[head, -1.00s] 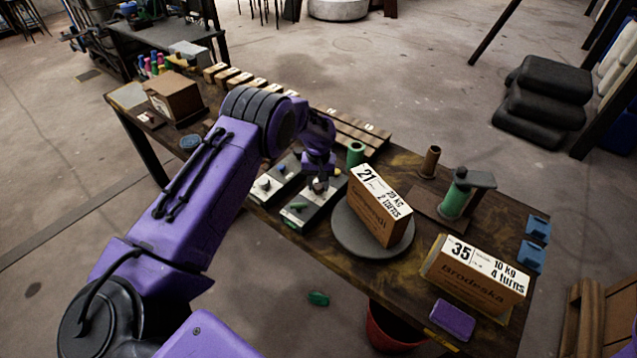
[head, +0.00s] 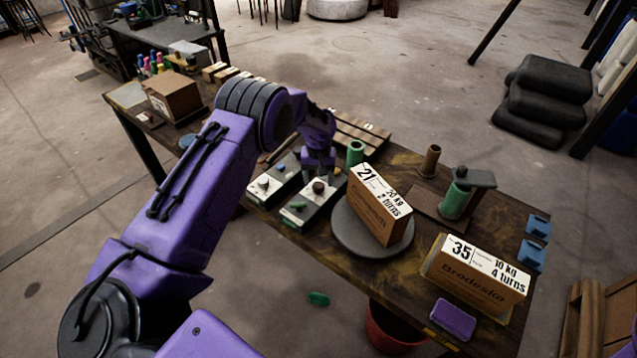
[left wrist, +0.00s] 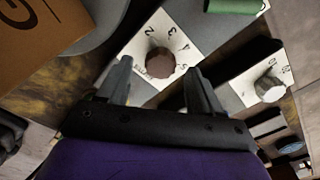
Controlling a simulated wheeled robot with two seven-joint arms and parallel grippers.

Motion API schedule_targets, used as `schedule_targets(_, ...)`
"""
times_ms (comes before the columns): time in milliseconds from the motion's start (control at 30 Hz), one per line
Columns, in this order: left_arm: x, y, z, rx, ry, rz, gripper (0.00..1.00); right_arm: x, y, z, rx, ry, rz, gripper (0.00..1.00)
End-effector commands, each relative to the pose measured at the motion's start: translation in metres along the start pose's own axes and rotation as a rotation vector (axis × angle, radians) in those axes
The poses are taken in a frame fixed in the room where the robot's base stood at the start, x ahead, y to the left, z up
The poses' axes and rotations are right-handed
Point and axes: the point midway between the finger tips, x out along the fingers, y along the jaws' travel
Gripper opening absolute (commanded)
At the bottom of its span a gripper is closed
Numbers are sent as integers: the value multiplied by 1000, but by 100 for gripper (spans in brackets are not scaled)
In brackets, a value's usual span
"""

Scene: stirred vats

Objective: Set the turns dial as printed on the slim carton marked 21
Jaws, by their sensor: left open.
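The slim carton marked 21 (head: 381,205) stands on a round dark plate (head: 345,232) and reads 20 kg, 2 turns. A dial with a brown knob (head: 319,187) sits on a control box to its left. In the left wrist view, the brown knob (left wrist: 160,62) has a white face with numbers around it; 2, 3 and 4 can be read. Where the knob points is unclear. My left gripper (head: 319,172) is open just above and behind this knob; its fingers (left wrist: 158,85) show apart in the left wrist view, with nothing between them. My right gripper is not in view.
A carton marked 35 (head: 478,275), reading 4 turns, stands at the right.

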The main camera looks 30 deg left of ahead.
Motion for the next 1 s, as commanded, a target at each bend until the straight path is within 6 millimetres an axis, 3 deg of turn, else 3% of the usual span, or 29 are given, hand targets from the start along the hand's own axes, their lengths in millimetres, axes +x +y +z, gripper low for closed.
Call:
schedule_targets(200,-51,1,-1,-1,4,2,65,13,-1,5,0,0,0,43)
schedule_targets(400,-82,0,0,-1,0,0,65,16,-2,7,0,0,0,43)
schedule_targets(1000,-87,0,0,-1,0,-1,65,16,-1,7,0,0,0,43)
